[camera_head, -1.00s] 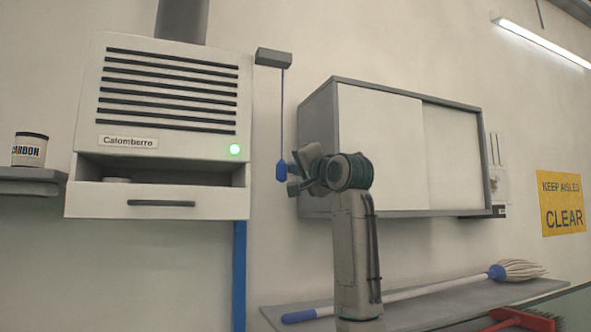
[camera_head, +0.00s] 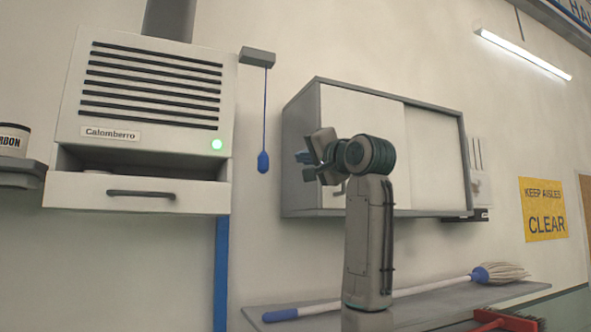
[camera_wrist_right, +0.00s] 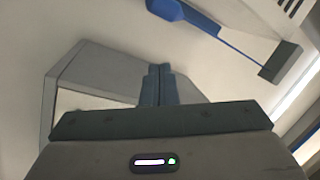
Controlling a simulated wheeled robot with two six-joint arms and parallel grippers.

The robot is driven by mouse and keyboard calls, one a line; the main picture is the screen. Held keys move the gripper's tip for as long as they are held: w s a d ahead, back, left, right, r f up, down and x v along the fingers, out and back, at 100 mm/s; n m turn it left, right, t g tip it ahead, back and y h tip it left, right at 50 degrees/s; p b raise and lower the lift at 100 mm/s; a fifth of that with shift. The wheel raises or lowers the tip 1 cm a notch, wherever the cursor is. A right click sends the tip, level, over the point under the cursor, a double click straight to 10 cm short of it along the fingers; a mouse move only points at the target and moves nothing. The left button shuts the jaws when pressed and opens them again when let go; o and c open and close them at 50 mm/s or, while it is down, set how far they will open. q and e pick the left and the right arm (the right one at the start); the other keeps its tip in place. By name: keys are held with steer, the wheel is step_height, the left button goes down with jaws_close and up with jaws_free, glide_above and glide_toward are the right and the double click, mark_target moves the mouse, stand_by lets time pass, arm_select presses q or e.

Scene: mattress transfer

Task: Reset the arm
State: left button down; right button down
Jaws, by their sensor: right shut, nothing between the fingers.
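My right gripper (camera_head: 303,157) is raised in front of the left part of the wall cabinet (camera_head: 435,150) in the head view. Its fingers (camera_wrist_right: 158,85) are shut and empty in the right wrist view. The blue pull handle (camera_head: 263,162) hangs on its cord to the left of the gripper, apart from it. The handle also shows at the top of the right wrist view (camera_wrist_right: 165,9). My left gripper is not in view.
A shelf (camera_head: 430,303) below the cabinet holds a mop (camera_head: 500,273) with a blue-ended handle. A can (camera_head: 12,140) stands on a small ledge at the left. A yellow sign (camera_head: 543,209) is on the right wall.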

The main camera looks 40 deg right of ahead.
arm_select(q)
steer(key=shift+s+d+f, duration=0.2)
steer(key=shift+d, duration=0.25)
arm_select(e)
steer(key=shift+s+d, duration=0.15)
steer(key=shift+s, duration=0.3)
steer(key=shift+d, duration=0.1)
